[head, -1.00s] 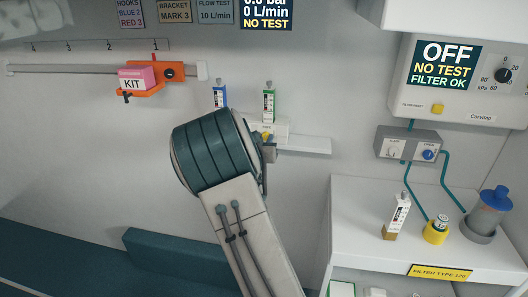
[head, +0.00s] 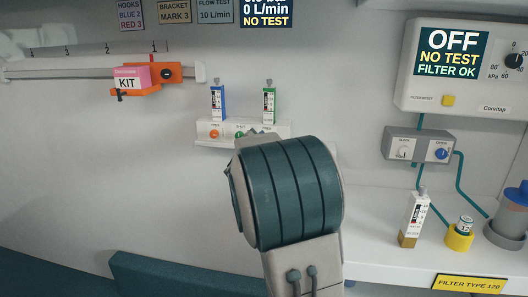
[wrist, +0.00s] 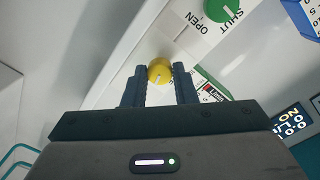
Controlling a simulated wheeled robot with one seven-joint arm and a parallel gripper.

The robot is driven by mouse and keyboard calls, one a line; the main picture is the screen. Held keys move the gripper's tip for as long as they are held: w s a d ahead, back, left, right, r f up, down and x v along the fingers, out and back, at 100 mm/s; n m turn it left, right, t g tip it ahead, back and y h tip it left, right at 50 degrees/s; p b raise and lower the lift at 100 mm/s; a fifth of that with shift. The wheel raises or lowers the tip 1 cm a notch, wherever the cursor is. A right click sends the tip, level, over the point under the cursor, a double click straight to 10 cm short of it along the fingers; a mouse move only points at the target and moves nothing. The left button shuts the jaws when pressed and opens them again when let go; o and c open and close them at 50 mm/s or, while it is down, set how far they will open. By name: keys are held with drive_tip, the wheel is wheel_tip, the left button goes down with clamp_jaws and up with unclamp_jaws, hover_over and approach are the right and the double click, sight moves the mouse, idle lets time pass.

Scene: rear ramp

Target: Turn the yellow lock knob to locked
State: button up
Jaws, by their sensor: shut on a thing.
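In the wrist view, the yellow lock knob (wrist: 159,70) sits between the two dark fingertips of my gripper (wrist: 158,78), which is shut on it. A pale pointer line shows on the knob's face, but I cannot read which marking it points to. The knob is on a white panel (wrist: 140,45). In the head view, the wall panel (head: 287,128) is partly covered by my arm, and the yellow knob and my fingers are hidden behind it.
A green knob (wrist: 222,10) marked OPEN and SHUT is close to the yellow one. An orange knob (head: 215,134) is at the panel's left. A blue flow tube (head: 218,103) and a green one (head: 269,105) stand above. A counter with containers is at right.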

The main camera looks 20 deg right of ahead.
drive_tip(key=shift+m+b, duration=0.9)
drive_tip(key=shift+m, duration=0.1)
drive_tip(key=o, duration=1)
drive_tip(key=v, duration=1.4)
drive_tip(key=shift+p, duration=0.35)
drive_tip(key=shift+f, duration=0.1)
